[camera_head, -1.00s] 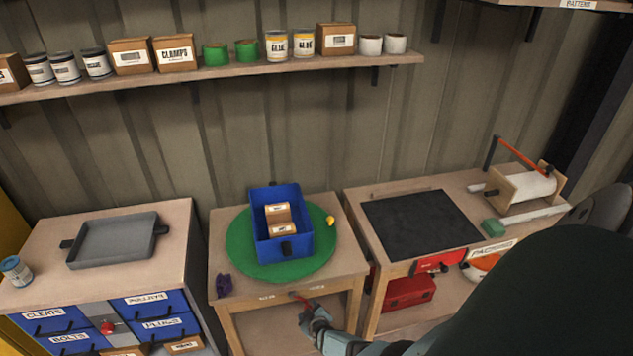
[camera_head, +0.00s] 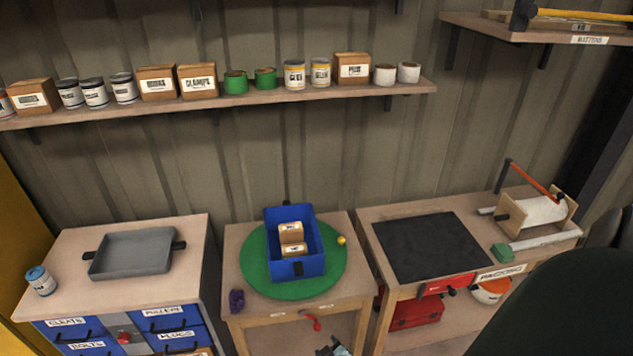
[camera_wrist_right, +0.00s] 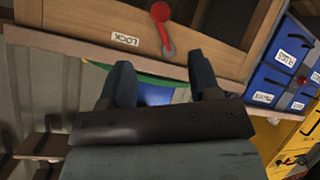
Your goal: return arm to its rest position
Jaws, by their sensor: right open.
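My right gripper (camera_head: 334,350) shows only in part at the bottom edge of the head view, below the front of the middle table (camera_head: 240,318). In the right wrist view the right gripper (camera_wrist_right: 161,78) has its two fingers apart with nothing between them. A red lever (camera_head: 313,323) sits on the front of the middle table. It also shows in the right wrist view (camera_wrist_right: 163,30), beside a LOCK label (camera_wrist_right: 125,40), apart from the fingers. My left gripper is in neither view.
A blue bin (camera_head: 308,269) holding small boxes stands on a green disc (camera_head: 262,281) on the middle table. A grey tray (camera_head: 132,254) is on the left cabinet, a black mat (camera_head: 430,246) on the right bench. A loaded shelf (camera_head: 220,104) runs along the wall.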

